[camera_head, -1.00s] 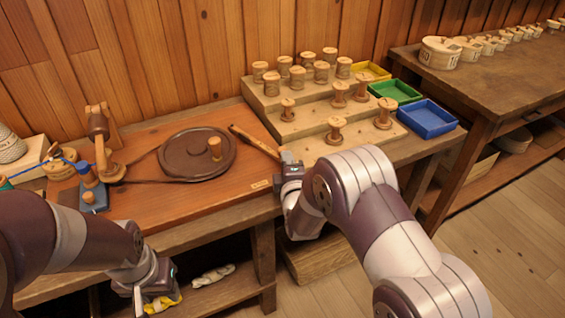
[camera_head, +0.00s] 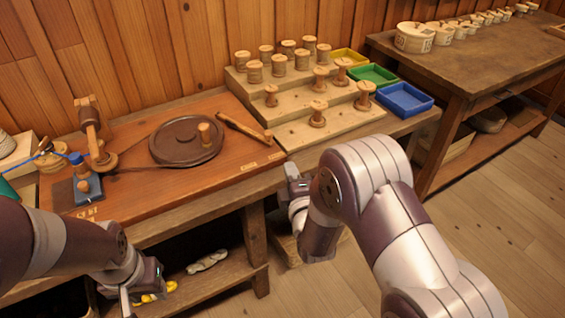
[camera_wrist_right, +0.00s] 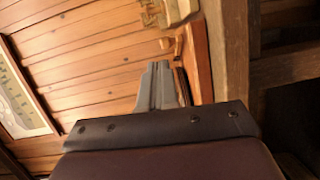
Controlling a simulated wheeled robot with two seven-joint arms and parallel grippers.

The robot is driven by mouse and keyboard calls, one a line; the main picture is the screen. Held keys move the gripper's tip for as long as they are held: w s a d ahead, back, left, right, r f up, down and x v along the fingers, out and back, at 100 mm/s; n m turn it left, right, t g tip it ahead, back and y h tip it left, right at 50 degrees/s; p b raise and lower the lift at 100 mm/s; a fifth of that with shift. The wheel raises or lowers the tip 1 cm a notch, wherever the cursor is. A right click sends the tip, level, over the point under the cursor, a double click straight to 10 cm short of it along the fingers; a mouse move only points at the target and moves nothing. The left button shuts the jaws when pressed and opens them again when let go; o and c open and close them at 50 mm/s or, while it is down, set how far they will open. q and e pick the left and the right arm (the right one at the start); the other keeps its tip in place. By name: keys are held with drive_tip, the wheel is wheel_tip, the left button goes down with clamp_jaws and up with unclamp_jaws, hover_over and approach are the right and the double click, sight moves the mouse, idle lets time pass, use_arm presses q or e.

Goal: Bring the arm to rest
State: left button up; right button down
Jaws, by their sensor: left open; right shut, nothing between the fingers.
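My right gripper (camera_head: 292,172) is in front of the workbench's front edge in the head view, apart from the bench and the spools. In the right wrist view its fingers (camera_wrist_right: 157,80) are together with nothing between them. My left gripper (camera_head: 128,300) is low at the lower left, in front of the bench's lower shelf. It is open, and its fingertips are partly cut off by the picture's bottom edge.
The workbench (camera_head: 190,205) carries a dark round plate (camera_head: 180,148) with a spool on it. A stepped wooden rack (camera_head: 290,130) holds several spools. Yellow, green and blue trays (camera_head: 404,98) stand beside it. A side table (camera_head: 470,60) is at right. The floor (camera_head: 480,215) at right is clear.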

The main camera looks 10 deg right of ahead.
drive_tip(key=shift+d+f, duration=0.15)
drive_tip(key=shift+s, duration=0.1)
